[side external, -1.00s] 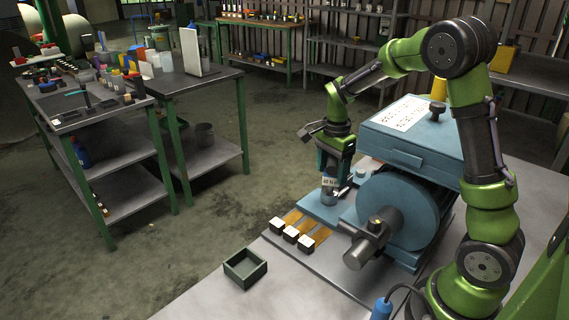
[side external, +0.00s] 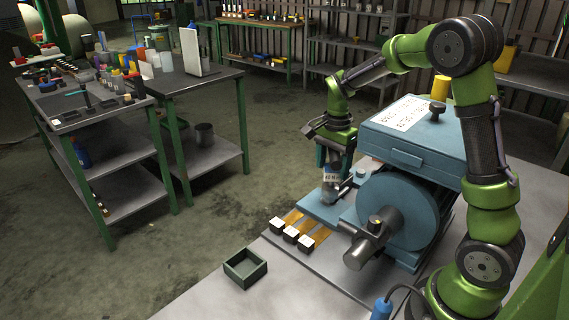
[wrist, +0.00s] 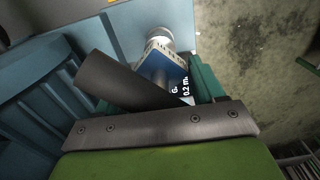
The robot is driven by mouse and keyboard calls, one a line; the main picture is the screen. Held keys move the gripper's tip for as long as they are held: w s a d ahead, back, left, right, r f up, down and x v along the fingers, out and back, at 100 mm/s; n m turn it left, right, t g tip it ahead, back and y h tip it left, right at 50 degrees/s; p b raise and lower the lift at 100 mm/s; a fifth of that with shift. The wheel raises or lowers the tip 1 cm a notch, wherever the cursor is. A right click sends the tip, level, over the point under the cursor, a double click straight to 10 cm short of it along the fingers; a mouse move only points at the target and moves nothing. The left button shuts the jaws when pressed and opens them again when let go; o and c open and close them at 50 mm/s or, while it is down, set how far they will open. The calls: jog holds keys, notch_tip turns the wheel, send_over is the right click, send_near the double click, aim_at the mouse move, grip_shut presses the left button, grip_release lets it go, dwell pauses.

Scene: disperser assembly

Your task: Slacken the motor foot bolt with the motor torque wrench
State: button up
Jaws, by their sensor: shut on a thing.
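My gripper (side external: 331,163) points down over the blue motor foot plate (side external: 312,212), shut on the motor torque wrench (side external: 331,176). The wrench has a pale label in the side view. In the wrist view its blue and white labelled body (wrist: 165,72) lies between my green fingers, with a rounded metal end beyond. A dark grey cylinder (wrist: 120,82) crosses in front, probably the wrench's handle. The wrench's lower end is at the plate beside the blue motor (side external: 402,205). The motor foot bolt is hidden, so I cannot tell if the wrench is seated on it.
A blue box with a label sheet (side external: 402,113) stands right behind the plate. Several white-topped black blocks (side external: 291,234) and an open dark green tray (side external: 245,268) lie in front. The bench is clear around the tray. Green-legged tables (side external: 187,85) stand farther left.

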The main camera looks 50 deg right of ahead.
jog(key=shift+r, duration=1.85)
